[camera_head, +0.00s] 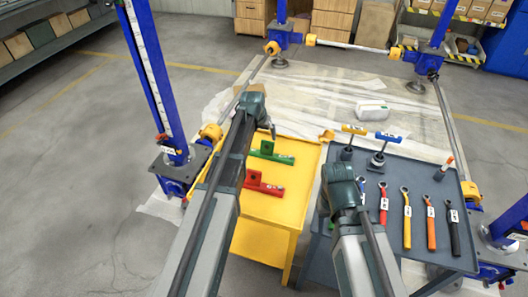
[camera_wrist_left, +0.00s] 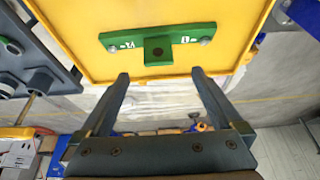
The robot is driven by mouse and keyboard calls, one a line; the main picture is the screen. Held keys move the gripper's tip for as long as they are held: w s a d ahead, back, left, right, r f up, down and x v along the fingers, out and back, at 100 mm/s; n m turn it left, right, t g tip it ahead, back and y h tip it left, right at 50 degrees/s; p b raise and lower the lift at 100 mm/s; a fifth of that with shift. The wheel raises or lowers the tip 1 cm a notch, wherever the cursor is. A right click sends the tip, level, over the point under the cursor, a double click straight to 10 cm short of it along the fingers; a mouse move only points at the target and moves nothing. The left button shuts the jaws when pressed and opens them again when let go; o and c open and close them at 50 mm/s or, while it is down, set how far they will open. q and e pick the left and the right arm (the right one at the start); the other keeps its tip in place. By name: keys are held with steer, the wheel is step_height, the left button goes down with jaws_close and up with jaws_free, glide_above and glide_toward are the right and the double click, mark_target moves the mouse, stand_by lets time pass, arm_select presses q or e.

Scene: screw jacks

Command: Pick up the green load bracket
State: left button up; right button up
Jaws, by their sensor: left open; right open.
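The green load bracket (camera_head: 270,153) lies on the yellow table, a long bar with a short block at its middle. The left wrist view shows the bracket (camera_wrist_left: 180,37) with white labels and a round bolt near each end. My left gripper (camera_head: 271,130) is above the far part of the yellow table, near the bracket. In the left wrist view its two fingers (camera_wrist_left: 163,77) are wide apart and empty, with the bracket's block just past the tips and not between them. My right arm's end is over the grey table's left side; its fingers are hidden.
A red bracket (camera_head: 264,185) lies nearer on the yellow table (camera_head: 262,211). The grey table (camera_head: 420,240) on the right holds several wrenches and two T-handled tools. Blue posts (camera_head: 154,75) and a metal-bar frame surround a covered slab behind. The yellow table's near part is clear.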

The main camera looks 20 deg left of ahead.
mark_target(267, 148)
arm_select(q)
steer(key=b+x, duration=0.8)
steer(key=shift+d+f, duration=0.1)
steer(key=shift+f, duration=0.15)
steer(key=shift+f, duration=0.1)
steer(key=b+x, duration=0.5)
steer(key=shift+d+f, duration=0.1)
jaws_close()
stand_by(0.4)
